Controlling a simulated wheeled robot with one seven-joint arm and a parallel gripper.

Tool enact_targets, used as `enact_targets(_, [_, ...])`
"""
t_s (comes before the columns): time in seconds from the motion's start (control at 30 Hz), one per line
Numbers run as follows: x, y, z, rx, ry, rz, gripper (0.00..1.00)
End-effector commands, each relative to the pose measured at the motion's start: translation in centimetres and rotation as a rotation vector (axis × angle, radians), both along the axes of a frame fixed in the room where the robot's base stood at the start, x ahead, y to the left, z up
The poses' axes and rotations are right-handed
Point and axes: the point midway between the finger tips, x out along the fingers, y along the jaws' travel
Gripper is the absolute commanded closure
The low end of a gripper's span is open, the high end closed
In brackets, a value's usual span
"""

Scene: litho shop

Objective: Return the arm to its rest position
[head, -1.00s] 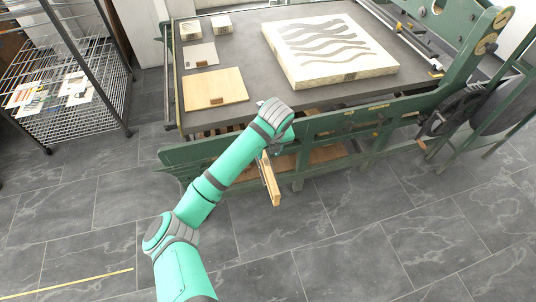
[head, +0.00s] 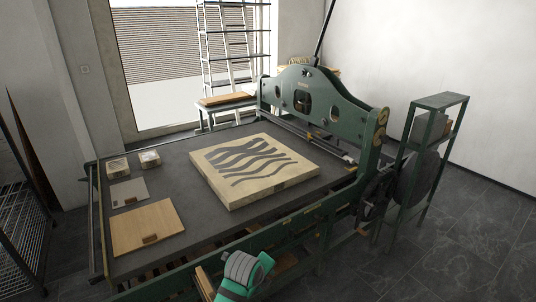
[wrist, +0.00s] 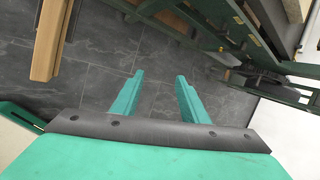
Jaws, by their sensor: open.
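My arm shows at the bottom of the head view, with its green and grey wrist joint (head: 246,268) in front of the press's near side rail. My gripper (wrist: 158,82) shows in the wrist view as two green fingers, apart with nothing between them. Tiled floor lies beyond the fingertips. In the head view the fingers are hidden.
The green press (head: 316,96) has a dark bed bearing a stone with wavy dark bands (head: 250,168), a wooden board (head: 146,227), a grey plate (head: 129,192) and two small blocks. A wooden bar (wrist: 48,40) is near my gripper. Shelving (head: 437,103) stands right.

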Motion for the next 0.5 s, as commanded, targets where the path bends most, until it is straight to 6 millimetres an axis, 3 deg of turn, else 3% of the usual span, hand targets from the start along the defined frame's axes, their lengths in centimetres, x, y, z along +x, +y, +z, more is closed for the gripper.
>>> enact_targets(0.03, [0.0, -2.7, -0.1, -0.08, -0.025, 0.029, 0.6])
enact_targets(0.2, [-0.1, -9.1, 0.4, -0.334, -0.099, 0.162, 0.6])
enact_targets(0.5, [-2.5, -16.2, 1.2, -0.756, -0.15, 0.434, 0.6])
